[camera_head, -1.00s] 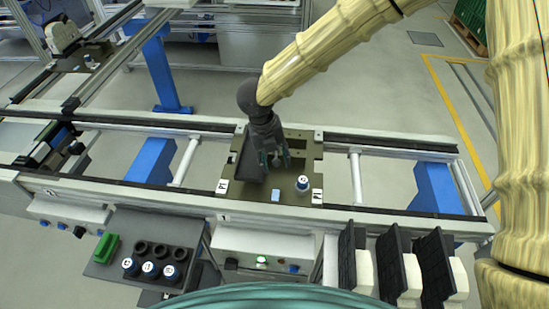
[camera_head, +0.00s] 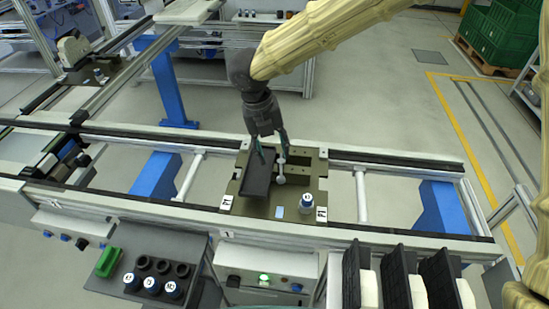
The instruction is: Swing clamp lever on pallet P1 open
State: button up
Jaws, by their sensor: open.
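Pallet P1 (camera_head: 240,207) is an olive plate on the conveyor, with white P1 labels at its front corners. A dark block (camera_head: 258,174) lies tilted on its left part. The clamp lever (camera_head: 281,170) is a small light-grey handle with a rounded end, right of the block. My gripper (camera_head: 271,150) is open above the back of the pallet, its fingers pointing down. Its right finger is close to the lever's upper end; I cannot tell whether they touch. A white-capped, blue-ringed cylinder (camera_head: 306,203) stands at the pallet's front right.
Conveyor rails (camera_head: 400,237) run left and right of the pallet. In front stand a grey tray (camera_head: 127,265) with several capped cylinders and a green piece (camera_head: 108,262), a control box with a lit green button (camera_head: 263,279), and upright black holders (camera_head: 396,277). Green crates (camera_head: 502,35) stand far right.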

jog(key=shift+a+r, duration=0.1)
jog(key=shift+r, duration=0.3)
